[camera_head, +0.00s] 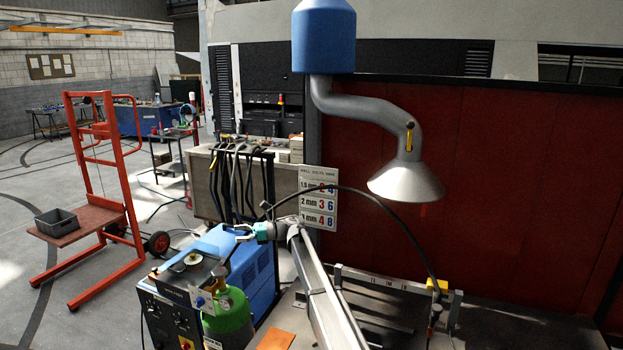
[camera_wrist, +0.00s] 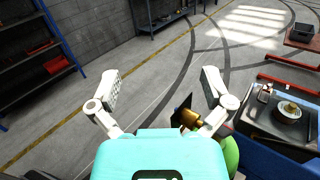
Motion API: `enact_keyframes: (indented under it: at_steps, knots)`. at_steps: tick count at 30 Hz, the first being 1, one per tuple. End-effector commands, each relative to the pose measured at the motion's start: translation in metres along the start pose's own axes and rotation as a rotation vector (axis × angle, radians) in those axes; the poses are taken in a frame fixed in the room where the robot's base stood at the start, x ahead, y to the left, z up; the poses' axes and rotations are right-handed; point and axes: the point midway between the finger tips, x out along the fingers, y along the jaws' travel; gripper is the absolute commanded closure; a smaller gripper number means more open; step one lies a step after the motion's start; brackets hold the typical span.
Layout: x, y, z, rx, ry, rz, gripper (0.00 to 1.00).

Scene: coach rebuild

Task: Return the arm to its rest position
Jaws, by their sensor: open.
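My gripper (camera_head: 240,232) is at the end of my arm, pointing left above the blue welding machine (camera_head: 262,272). In the wrist view my gripper (camera_wrist: 160,85) has its two white fingers spread wide, with open floor visible between the tips. No object is held. A brass-coloured piece with a dark plate (camera_wrist: 186,116) shows behind the right finger's base; I cannot tell whether it touches the finger. My arm reaches from the bottom of the head view up to the gripper. No rest mark or cradle is visible.
A green cylinder (camera_head: 230,315) stands beside the welding machine, below my gripper. A grey extraction hood (camera_head: 405,183) hangs at upper right, with a black hose arching below it. A wire sign (camera_head: 318,198) and hanging cables are behind. An orange trolley (camera_head: 75,222) stands left on open floor.

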Motion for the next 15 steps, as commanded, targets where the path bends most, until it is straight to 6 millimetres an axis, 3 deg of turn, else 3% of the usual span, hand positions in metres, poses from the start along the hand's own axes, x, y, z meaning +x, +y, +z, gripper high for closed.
enact_keyframes:
  at_steps: [10,15]
  knots:
    - [-0.019,-0.007,0.019,0.1,-0.117,-0.203,0.0]
    - [-0.044,-0.013,0.034,0.203,-0.239,-0.378,0.0]
